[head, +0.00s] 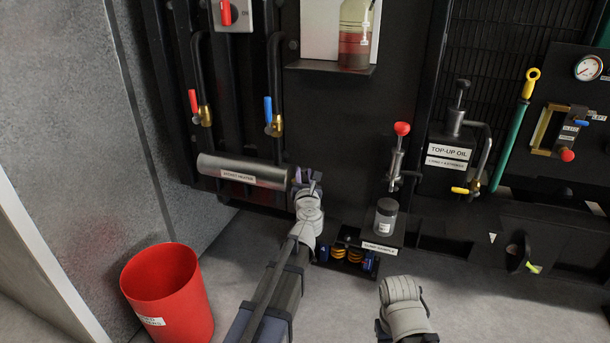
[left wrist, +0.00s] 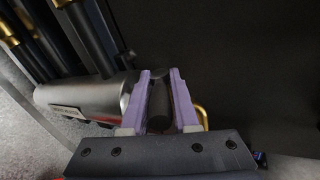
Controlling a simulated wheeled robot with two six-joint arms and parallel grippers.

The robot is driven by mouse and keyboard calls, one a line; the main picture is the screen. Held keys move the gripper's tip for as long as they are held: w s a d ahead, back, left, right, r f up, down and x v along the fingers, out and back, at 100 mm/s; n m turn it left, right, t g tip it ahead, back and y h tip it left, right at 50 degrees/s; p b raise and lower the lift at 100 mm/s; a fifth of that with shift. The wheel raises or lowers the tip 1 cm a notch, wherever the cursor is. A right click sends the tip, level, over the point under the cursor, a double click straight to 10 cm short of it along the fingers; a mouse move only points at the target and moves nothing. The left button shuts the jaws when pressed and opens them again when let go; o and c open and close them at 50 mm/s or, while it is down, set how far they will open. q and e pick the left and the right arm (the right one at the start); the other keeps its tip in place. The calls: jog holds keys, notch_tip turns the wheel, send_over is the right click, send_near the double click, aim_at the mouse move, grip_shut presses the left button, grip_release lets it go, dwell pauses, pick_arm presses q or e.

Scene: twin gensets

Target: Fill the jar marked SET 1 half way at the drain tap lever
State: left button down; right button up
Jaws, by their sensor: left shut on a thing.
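My left gripper (head: 308,182) is at the right end of the grey heater cylinder (head: 243,171). In the left wrist view its purple fingers (left wrist: 160,100) are shut on a dark rounded grip (left wrist: 158,106). A brass-coloured curved piece (left wrist: 204,117) shows just right of the fingers. I cannot tell for sure whether the grip is the drain tap lever. A clear jar with a grey lid (head: 386,216) stands upright on the sump sample ledge, below a red-knobbed pump (head: 397,156). Its label is too small to read. My right forearm shows at the bottom; its fingers are hidden.
A red bucket (head: 168,297) stands on the floor at left. A bottle with dark red liquid (head: 355,40) stands on an upper shelf. Two valves, with red (head: 194,102) and blue (head: 268,110) levers, are above the heater. A low bay (head: 347,254) holds small yellow and blue items.

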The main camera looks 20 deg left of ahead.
pick_arm(q)
jog(key=shift+s+a+m+t+h, duration=0.1)
jog(key=shift+a+m+t+h, duration=0.1)
jog(key=shift+m+h, duration=0.75)
jog(key=shift+w+a+m+t+h, duration=0.15)
jog(key=shift+m+h, duration=0.35)
jog(key=shift+h, duration=0.8)
jog(key=shift+s+a+m+t+h, duration=0.15)
jog(key=shift+m+t+h, duration=0.1)
jog(key=shift+m+h, duration=0.7)
jog(key=shift+d+h, duration=0.1)
jog(key=shift+h, duration=0.4)
jog(key=c, duration=0.7)
grip_release()
jog(key=shift+s, duration=0.1)
jog(key=s, duration=0.7)
jog(key=shift+s+a, duration=0.2)
jog(key=shift+s, duration=0.1)
